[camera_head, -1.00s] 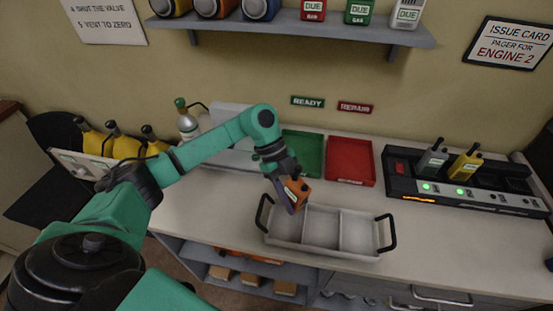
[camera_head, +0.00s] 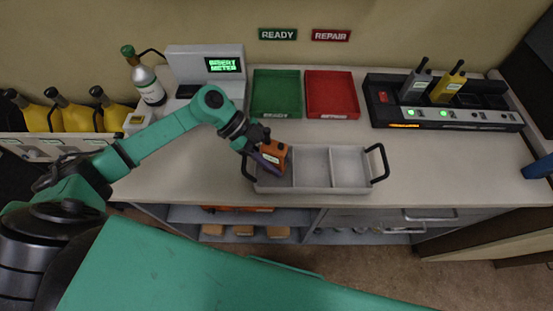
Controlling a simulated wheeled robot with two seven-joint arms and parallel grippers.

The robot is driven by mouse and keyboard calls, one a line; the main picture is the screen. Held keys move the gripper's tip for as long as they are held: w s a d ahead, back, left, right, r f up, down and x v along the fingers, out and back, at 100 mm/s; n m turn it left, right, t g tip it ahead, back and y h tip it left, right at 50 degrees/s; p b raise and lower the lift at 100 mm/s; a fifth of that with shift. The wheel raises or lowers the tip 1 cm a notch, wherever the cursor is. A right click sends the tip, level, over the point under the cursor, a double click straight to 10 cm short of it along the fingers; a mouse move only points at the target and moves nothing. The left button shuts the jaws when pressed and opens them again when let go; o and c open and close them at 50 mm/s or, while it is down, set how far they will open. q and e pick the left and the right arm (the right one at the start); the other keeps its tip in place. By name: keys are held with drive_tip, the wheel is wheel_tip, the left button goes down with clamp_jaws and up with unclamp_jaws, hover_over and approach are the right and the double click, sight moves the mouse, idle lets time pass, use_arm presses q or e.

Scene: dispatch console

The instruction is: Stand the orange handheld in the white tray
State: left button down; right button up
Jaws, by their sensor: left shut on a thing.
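The orange handheld (camera_head: 274,152) is held tilted by my left gripper (camera_head: 262,154), which is shut on it. It is over the left compartment of the white tray (camera_head: 330,188). I cannot tell whether it touches the tray. The tray has several compartments in a row and a black handle at each end. Its middle and right compartments look empty. The gripper hides part of the handheld and the tray's left end. My right gripper is not in view.
Behind the tray are a green READY tray (camera_head: 277,92) and a red REPAIR tray (camera_head: 332,94). A charger (camera_head: 445,115) at the right holds a grey handheld (camera_head: 416,82) and a yellow handheld (camera_head: 448,84). A meter (camera_head: 206,68) and a bottle (camera_head: 149,84) stand back left. The counter's right front is clear.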

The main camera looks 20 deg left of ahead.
use_arm(q)
drive_tip(key=shift+d+r, duration=0.1)
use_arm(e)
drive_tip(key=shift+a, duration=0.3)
use_arm(q)
drive_tip(key=shift+f, duration=0.2)
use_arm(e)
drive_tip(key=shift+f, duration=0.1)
use_arm(q)
drive_tip(key=shift+f, duration=0.35)
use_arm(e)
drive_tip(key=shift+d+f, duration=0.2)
use_arm(q)
drive_tip(key=shift+c, duration=1.6)
unclamp_jaws()
drive_tip(key=shift+s, duration=0.1)
